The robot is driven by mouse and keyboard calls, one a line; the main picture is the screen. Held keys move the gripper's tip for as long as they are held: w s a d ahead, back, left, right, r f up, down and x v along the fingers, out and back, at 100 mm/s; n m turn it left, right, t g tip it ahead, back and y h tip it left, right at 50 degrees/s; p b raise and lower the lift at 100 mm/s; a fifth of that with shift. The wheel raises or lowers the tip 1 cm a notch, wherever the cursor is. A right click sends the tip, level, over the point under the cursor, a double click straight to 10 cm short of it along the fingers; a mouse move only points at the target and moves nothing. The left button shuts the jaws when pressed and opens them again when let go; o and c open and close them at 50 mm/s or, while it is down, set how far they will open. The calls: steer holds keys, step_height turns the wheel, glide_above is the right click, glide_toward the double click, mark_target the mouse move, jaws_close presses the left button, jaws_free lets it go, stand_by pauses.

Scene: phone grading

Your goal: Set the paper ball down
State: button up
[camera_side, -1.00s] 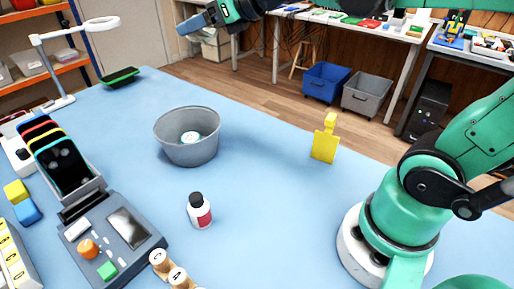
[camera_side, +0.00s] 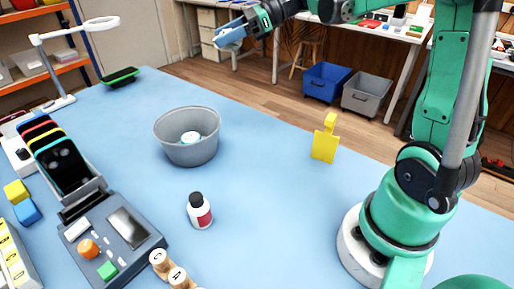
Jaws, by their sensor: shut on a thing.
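My gripper (camera_side: 230,38) is at the top of the view, high up and beyond the far edge of the blue table (camera_side: 280,190) as the picture shows it. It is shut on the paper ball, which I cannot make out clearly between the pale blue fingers. A grey round tub (camera_side: 187,153) stands on the table, below and left of my gripper and apart from it. A small white round thing (camera_side: 190,137) lies inside the tub.
A yellow stand (camera_side: 325,143) and a white bottle with a red label (camera_side: 200,212) stand on the table. A phone rack (camera_side: 62,165), a grey device (camera_side: 115,240) and a lamp (camera_side: 58,80) are at left. The table between tub and yellow stand is clear.

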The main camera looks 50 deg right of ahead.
mark_target(260, 132)
steer(key=s+d+f+n+g+y, duration=0.2)
steer(key=s+d+n+g, duration=0.1)
steer(key=d, duration=0.3)
steer(key=shift+s+d+f+n+g, duration=0.2)
steer(key=shift+n+g, duration=0.1)
steer(key=shift+f, duration=0.1)
step_height(260, 132, down, 20)
steer(key=shift+r, duration=0.25)
steer(key=o, duration=1.2)
steer(key=shift+f, duration=0.15)
